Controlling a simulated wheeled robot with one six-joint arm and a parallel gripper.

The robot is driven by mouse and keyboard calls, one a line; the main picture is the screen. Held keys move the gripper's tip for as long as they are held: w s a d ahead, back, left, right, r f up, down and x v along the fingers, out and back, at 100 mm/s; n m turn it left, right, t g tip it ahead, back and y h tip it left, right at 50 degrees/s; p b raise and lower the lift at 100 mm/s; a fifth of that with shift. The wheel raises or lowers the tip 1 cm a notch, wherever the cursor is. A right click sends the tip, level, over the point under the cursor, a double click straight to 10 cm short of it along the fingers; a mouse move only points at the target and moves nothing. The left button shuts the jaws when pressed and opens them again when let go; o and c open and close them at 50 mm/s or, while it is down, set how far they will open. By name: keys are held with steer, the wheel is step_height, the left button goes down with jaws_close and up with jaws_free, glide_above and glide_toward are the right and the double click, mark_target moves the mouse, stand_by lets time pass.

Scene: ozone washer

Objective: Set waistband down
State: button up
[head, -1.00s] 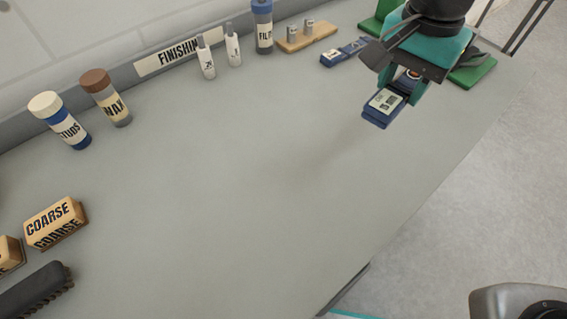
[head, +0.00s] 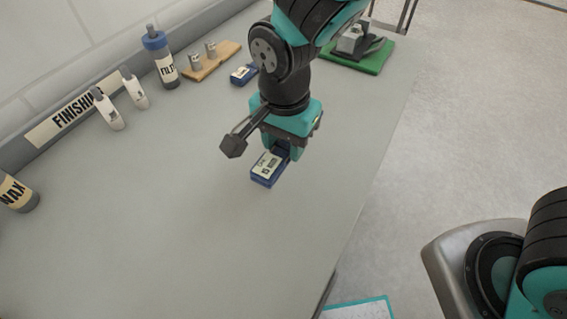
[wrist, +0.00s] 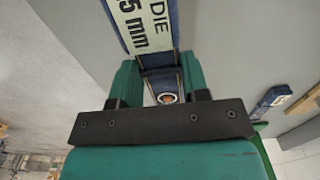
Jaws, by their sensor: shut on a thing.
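My gripper (head: 280,152) is shut on a blue block with a pale label (head: 266,169), over the grey bench. In the wrist view the block (wrist: 149,22) sticks out beyond my two teal fingers (wrist: 160,82), and its label reads "DIE" and "5 mm". The block is close to the bench top, but I cannot tell whether it touches it. No waistband can be made out in these views.
Another blue block (head: 243,75) lies behind my gripper, near a wooden board (head: 211,62) with metal cylinders. A green mat (head: 372,63) holds a grey device at the back right. Bottles (head: 109,109) line the bench's back left. The bench left of my gripper is clear.

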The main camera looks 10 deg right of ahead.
mark_target(285, 175)
steer(key=shift+f, duration=3.55)
steer(key=shift+f, duration=0.2)
steer(key=o, duration=1)
steer(key=shift+r, duration=0.1)
steer(key=shift+c, duration=0.2)
steer(key=shift+r, duration=0.1)
step_height(285, 175, up, 12)
steer(key=shift+d+r+b, duration=0.1)
steer(key=shift+b, duration=0.2)
